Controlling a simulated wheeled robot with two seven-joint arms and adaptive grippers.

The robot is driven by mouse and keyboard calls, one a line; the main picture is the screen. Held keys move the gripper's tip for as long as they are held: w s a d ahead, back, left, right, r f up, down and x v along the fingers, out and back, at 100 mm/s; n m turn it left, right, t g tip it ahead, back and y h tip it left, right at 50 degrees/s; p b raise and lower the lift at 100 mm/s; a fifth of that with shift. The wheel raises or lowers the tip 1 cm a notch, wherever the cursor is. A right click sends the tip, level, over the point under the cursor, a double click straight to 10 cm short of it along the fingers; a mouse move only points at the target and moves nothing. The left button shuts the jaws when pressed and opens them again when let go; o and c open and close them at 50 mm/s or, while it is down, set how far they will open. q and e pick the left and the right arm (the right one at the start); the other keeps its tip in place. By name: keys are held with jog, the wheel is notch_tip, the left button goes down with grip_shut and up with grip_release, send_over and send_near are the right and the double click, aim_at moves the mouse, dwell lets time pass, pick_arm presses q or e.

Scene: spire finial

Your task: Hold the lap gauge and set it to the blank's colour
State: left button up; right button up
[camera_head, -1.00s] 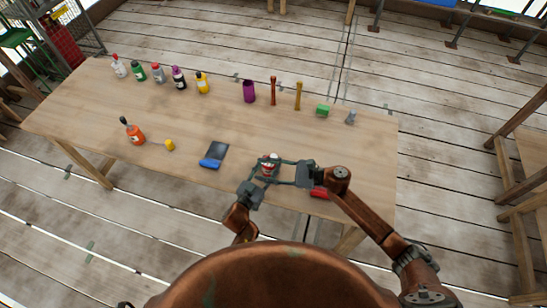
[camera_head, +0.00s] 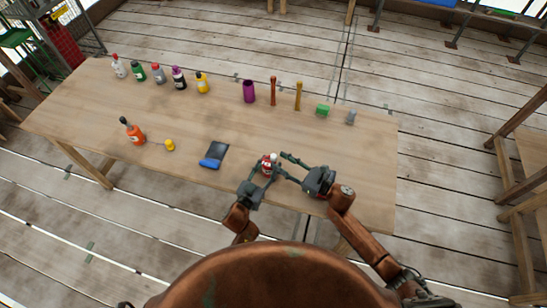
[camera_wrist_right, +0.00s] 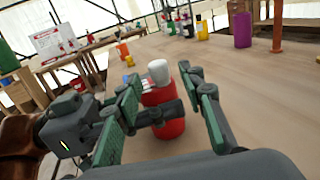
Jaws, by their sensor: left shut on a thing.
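My left gripper (camera_head: 264,172) is shut on a small red and white piece (camera_head: 270,162), apparently the lap gauge, held upright near the table's front edge. In the right wrist view it shows a red cylindrical body (camera_wrist_right: 170,127) with a white rounded top (camera_wrist_right: 158,72). Dark fingers of my left gripper cross the red body there. My right gripper (camera_head: 281,166) is open, its fingers reaching from the right to either side of the gauge. In the right wrist view the white top appears between its green-padded fingers, with gaps visible. I cannot tell which thing is the blank.
On the table (camera_head: 330,145) stand several bottles (camera_head: 178,78), a purple cylinder (camera_head: 249,91), two upright sticks (camera_head: 298,95), a green block (camera_head: 322,110) and a grey piece (camera_head: 350,118). Nearer are an orange bottle (camera_head: 135,134), a yellow-ended piece (camera_head: 170,145) and a dark slab with blue (camera_head: 214,154).

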aim_at(274, 157)
jog(key=shift+x, duration=2.1)
jog(key=shift+c, duration=0.2)
grip_shut()
